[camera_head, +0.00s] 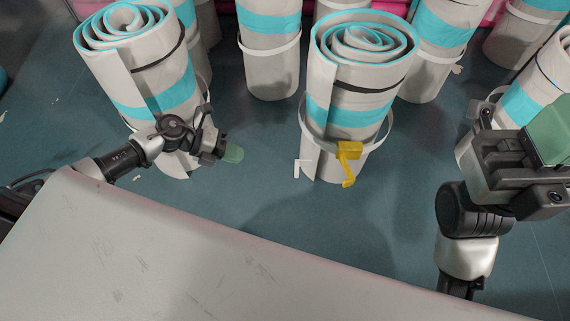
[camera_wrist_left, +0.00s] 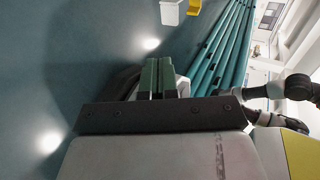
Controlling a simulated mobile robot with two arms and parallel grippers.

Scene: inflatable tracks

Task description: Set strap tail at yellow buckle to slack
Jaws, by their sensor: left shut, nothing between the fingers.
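The yellow buckle (camera_head: 349,150) is on the front of the middle rolled track (camera_head: 345,100), with a yellow part hanging below it. A white strap (camera_head: 378,143) goes around the lower part of this roll. A short white piece, perhaps the strap tail (camera_head: 303,167), sticks out left of the buckle. My left gripper (camera_head: 233,153) is shut and empty, left of the roll and apart from it. Its green fingers (camera_wrist_left: 157,78) are together in the left wrist view, where a yellow piece (camera_wrist_left: 194,7) shows at the top edge. My right gripper (camera_head: 550,135) is at the right edge, partly cut off.
Another rolled track (camera_head: 140,60) stands behind my left arm, and several more stand at the back and right. A large pale surface (camera_head: 170,260) fills the lower left foreground. Dark green floor (camera_head: 250,190) is clear between the left and middle rolls.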

